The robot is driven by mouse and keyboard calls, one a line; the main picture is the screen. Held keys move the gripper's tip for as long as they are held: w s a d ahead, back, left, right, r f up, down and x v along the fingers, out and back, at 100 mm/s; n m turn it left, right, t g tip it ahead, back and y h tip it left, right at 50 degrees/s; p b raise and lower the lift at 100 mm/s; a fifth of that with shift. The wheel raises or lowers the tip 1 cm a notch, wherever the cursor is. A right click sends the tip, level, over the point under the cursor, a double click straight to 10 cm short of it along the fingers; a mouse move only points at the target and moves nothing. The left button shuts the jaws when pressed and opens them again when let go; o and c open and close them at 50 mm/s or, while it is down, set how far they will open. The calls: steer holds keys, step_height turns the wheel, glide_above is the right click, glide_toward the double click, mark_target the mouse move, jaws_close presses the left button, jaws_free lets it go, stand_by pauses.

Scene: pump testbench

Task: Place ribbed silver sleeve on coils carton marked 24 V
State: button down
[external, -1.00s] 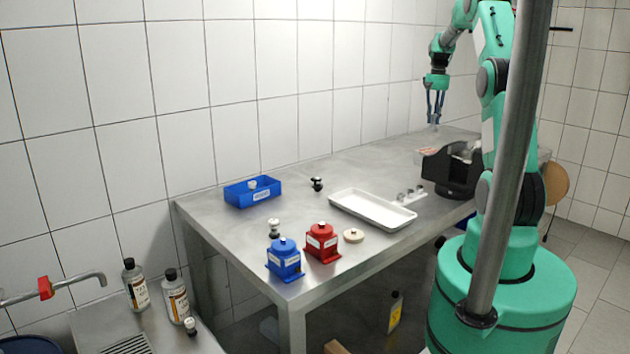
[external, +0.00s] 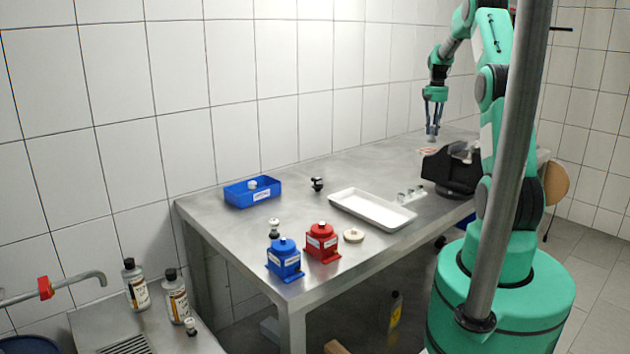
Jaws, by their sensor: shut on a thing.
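My gripper (external: 434,122) hangs fingers down over the far right part of the steel table. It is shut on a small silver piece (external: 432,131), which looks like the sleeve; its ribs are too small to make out. The piece appears a little above a pale flat item with reddish marks (external: 428,150), partly hidden behind a black device. This item may be the coils carton, but I cannot read any 24 V mark on it. I cannot tell whether the silver piece touches it.
The black device (external: 452,168) stands close in front of the gripper. A white tray (external: 372,222), small silver parts (external: 411,194), a blue bin (external: 262,194), a red unit (external: 321,244) and a blue unit (external: 284,262) are on the table (external: 330,180). Its back middle is mostly clear.

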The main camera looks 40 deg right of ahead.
mark_target(432, 138)
steer(key=shift+f, duration=0.1)
steer(key=shift+f+b, duration=0.6)
steer(key=shift+f, duration=1.8)
steer(key=shift+f, duration=0.1)
steer(key=c, duration=1.6)
jaws_free()
steer(key=shift+o, duration=0.2)
step_height(432, 138, up, 12)
steer(key=p, duration=0.3)
steer(key=shift+a, duration=0.1)
